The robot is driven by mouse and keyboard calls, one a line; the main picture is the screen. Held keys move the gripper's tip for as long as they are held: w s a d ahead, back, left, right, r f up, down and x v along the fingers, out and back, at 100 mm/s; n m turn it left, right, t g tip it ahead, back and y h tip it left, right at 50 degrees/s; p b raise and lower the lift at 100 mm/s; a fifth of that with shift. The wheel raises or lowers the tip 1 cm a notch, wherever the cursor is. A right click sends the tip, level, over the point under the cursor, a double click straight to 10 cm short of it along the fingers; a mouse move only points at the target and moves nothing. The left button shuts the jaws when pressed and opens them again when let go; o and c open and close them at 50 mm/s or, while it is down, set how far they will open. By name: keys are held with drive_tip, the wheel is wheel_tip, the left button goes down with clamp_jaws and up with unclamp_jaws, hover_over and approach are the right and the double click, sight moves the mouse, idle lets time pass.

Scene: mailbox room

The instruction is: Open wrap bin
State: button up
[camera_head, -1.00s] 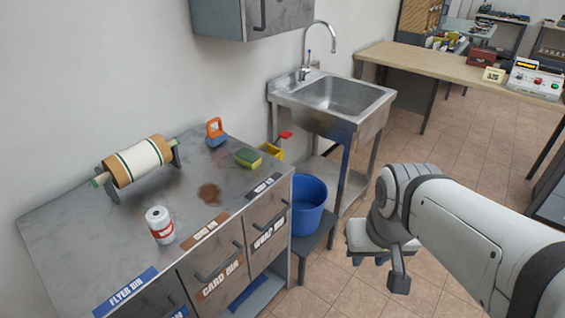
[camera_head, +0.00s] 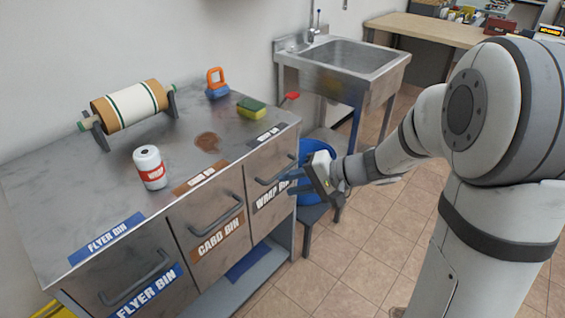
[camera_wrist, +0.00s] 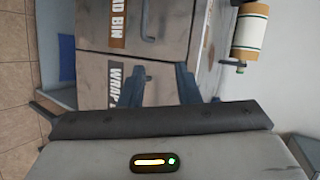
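The wrap bin (camera_head: 262,180) is the grey metal drawer at the right end of the cabinet, with a "WRAP BIN" label. Its front looks closed. Its dark bar handle (camera_head: 276,172) is on the front, close to my gripper (camera_head: 293,181). In the wrist view, my gripper (camera_wrist: 159,78) has its two dark fingers apart, pointing at the wrap bin front (camera_wrist: 120,68). The wrist view does not clearly show the handle between the fingers, and I cannot tell whether they touch it. My gripper holds nothing that I can see.
The card bin (camera_head: 212,222) and flyer bin (camera_head: 125,285) are to the left, both closed. A paper roll (camera_head: 130,105), a wrap can (camera_head: 150,167), a sponge (camera_head: 251,109) and an orange-handled tool (camera_head: 216,84) stand on top. A blue bucket (camera_head: 318,148) is behind my gripper. A sink (camera_head: 345,58) is beyond.

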sight(284, 172)
drive_tip(key=w+d+f+m+t+b, duration=0.2)
drive_tip(key=w+f+m+t+b, duration=0.3)
drive_tip(key=w+f, duration=0.65)
drive_tip(key=shift+t, duration=0.7)
drive_tip(key=x, duration=0.2)
drive_tip(key=r+x, duration=0.1)
drive_tip(key=x, duration=0.2)
drive_tip(key=w+x, duration=0.1)
drive_tip(key=x, duration=0.2)
drive_tip(key=shift+d+r, duration=0.15)
drive_tip(key=shift+d, duration=0.1)
drive_tip(key=shift+c, duration=0.4)
clamp_jaws()
